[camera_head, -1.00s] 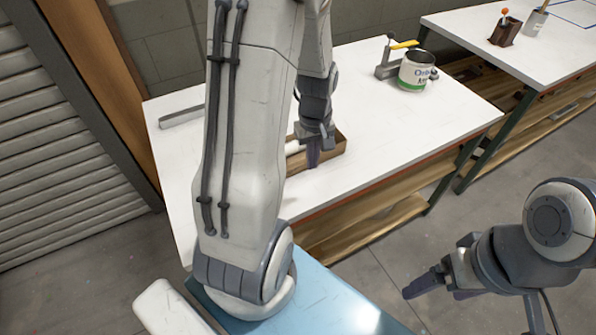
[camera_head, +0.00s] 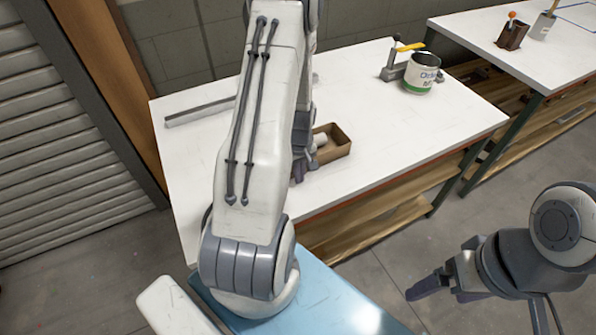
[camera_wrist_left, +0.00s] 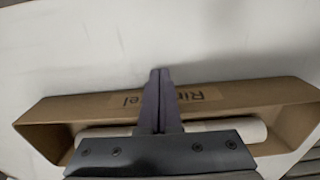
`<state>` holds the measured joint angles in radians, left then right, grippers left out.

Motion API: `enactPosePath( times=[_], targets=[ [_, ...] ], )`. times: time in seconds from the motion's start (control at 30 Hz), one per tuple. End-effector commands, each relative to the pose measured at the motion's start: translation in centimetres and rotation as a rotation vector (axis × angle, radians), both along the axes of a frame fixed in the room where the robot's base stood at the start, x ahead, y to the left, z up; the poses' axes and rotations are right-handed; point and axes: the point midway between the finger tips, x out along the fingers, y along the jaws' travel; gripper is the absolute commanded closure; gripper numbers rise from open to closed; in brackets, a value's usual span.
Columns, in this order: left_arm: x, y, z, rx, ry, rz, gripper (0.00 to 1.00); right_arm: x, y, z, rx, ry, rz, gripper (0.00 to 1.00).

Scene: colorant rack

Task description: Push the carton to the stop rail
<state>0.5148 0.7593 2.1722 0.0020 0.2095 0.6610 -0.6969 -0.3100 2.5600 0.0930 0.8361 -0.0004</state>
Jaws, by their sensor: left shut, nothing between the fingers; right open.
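The carton (camera_head: 337,154) is an open brown box with a white cylinder (camera_head: 319,139) inside. It sits on the white table, its left part hidden by my left arm. The stop rail (camera_head: 200,111) is a grey bar at the table's back left, left of the carton. My left gripper (camera_head: 298,172) is shut and empty, at the carton's near left side and partly hidden. In the left wrist view, its closed fingertips (camera_wrist_left: 160,72) overlap the carton's lettered wall (camera_wrist_left: 230,94); contact cannot be told. My right gripper (camera_head: 436,294) is open and empty, off the table at right.
A labelled can (camera_head: 422,78) and a clamp with a yellow handle (camera_head: 395,65) stand at the table's back right. A second bench (camera_head: 490,45) holds small containers. Bare tabletop lies between the rail and my left arm, and right of the carton.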

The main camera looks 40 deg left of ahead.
Motion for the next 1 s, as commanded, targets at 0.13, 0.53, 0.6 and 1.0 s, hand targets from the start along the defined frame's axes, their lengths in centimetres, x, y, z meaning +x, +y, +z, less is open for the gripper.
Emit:
enactPosePath(
  times=[0.13,0.53,0.6,1.0],
  targets=[
    [0.2,0.6,0.0,0.0,0.0,-0.001,1.0,0.0,0.0,0.2,0.0,0.0,0.0,0.14],
    [0.5,1.3,0.0,0.0,0.0,0.002,1.0,0.0,0.0,0.2,0.0,0.0,0.0,0.14],
    [1.0,2.3,0.0,0.001,-0.001,0.003,1.0,0.0,0.0,0.2,0.0,0.0,0.0,0.14],
    [3.8,7.0,-0.1,0.001,0.0,-0.012,1.0,0.0,0.0,0.0,0.0,0.0,0.0,0.14]
  ],
)
